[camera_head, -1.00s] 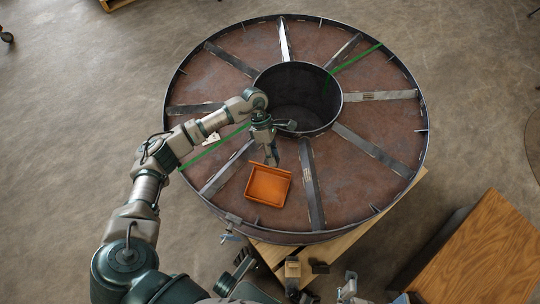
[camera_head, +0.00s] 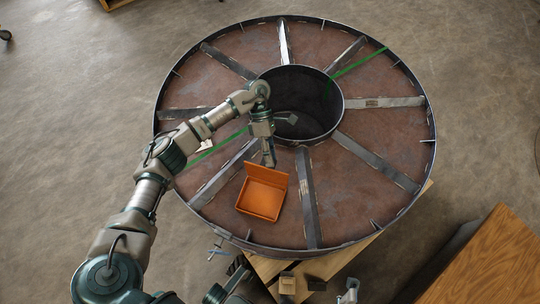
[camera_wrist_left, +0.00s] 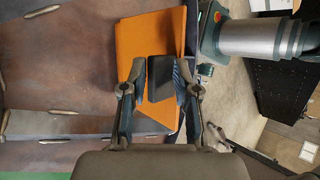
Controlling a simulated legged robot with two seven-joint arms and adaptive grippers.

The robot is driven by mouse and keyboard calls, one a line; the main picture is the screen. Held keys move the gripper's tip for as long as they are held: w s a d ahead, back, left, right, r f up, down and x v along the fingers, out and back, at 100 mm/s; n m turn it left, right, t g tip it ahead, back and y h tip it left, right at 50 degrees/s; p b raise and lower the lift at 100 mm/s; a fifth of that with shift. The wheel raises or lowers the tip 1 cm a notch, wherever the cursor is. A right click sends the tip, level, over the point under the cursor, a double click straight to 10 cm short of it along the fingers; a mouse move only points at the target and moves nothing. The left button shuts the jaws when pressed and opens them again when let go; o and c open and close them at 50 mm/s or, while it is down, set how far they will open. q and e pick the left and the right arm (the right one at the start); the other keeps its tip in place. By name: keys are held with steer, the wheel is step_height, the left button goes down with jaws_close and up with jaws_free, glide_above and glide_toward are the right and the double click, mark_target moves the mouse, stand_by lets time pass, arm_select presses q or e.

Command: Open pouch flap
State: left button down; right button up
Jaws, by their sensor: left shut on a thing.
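An orange pouch (camera_head: 260,199), like a shallow open box, lies on the reel's rusty face near its front edge. Its flap (camera_head: 266,176) stands raised along the far side, and the inside shows. My left gripper (camera_head: 268,160) is at the flap's upper edge. In the left wrist view, my left gripper (camera_wrist_left: 160,85) has its fingers on either side of a dark block-like tab, with the orange flap (camera_wrist_left: 148,38) right behind it. How the tab joins the flap is hidden.
The big steel reel (camera_head: 360,150) has flat radial spokes, a raised rim and a deep central hub hole (camera_head: 300,100). A green strap (camera_head: 358,62) crosses it. A wooden-topped box (camera_head: 485,265) stands at lower right.

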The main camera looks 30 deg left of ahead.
arm_select(q)
steer(key=f, duration=0.2)
steer(key=shift+s+f, duration=0.3)
steer(key=c, duration=1.2)
jaws_free()
steer(key=o, duration=0.3)
steer(key=shift+w+f, duration=0.25)
steer(key=shift+r, duration=0.3)
steer(key=shift+c, duration=1.2)
steer(key=shift+s+a, duration=0.1)
steer(key=shift+c, duration=0.3)
steer(key=d+v, duration=0.1)
steer(key=v, duration=1.1)
steer(key=shift+w+a+r, duration=0.2)
steer(key=shift+w+r, duration=0.1)
steer(key=shift+r, duration=0.15)
